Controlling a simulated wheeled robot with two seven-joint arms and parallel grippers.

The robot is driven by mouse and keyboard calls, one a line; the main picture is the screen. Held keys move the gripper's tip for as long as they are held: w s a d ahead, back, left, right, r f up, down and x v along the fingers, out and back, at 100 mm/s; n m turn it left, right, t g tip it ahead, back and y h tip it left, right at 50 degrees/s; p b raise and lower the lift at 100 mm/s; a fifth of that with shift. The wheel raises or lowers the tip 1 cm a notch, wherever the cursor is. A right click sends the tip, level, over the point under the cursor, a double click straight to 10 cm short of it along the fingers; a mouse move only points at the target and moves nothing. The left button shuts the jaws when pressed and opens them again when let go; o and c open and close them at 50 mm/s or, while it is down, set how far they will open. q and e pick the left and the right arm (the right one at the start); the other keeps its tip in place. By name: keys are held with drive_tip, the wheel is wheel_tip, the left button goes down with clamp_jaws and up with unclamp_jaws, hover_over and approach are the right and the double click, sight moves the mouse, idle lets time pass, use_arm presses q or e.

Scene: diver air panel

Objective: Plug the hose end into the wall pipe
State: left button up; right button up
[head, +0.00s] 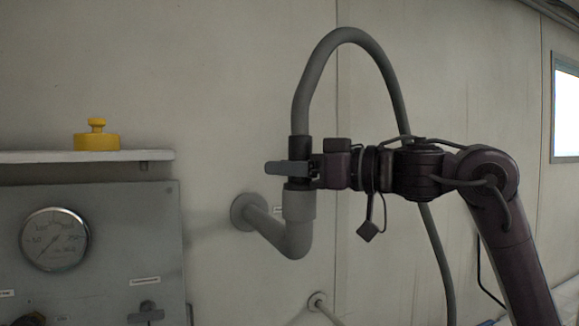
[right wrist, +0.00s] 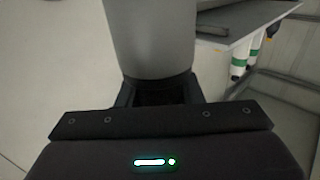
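The grey hose (head: 345,38) rises from its end, arcs over and drops down the wall on the right, passing behind my right arm. Its end with a dark collar (head: 299,148) points straight down. My right gripper (head: 298,170) is shut around the hose end from the right. The grey wall pipe (head: 297,236) comes out of a round wall flange and elbows upward. Its wide mouth is directly under the hose end, and the two look in line and touching; I cannot tell how deep the end sits. In the right wrist view a thick grey cylinder (right wrist: 150,40) stands at the fingers. My left gripper is out of view.
A shelf (head: 40,157) with a yellow knobbed object (head: 97,138) is on the left. Below it is a grey panel (head: 130,225) with a round gauge (head: 54,239). A smaller wall fitting (head: 317,301) is below the pipe. Bare wall surrounds the pipe.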

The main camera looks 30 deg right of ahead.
drive_tip(key=o, duration=0.5)
drive_tip(key=shift+s+d+f+b, duration=0.1)
drive_tip(key=shift+s+d+b, duration=0.25)
drive_tip(key=shift+s+b, duration=0.1)
drive_tip(key=b+v, duration=0.2)
drive_tip(key=v, duration=0.4)
drive_tip(key=shift+s+d, duration=0.2)
drive_tip(key=shift+s, duration=0.1)
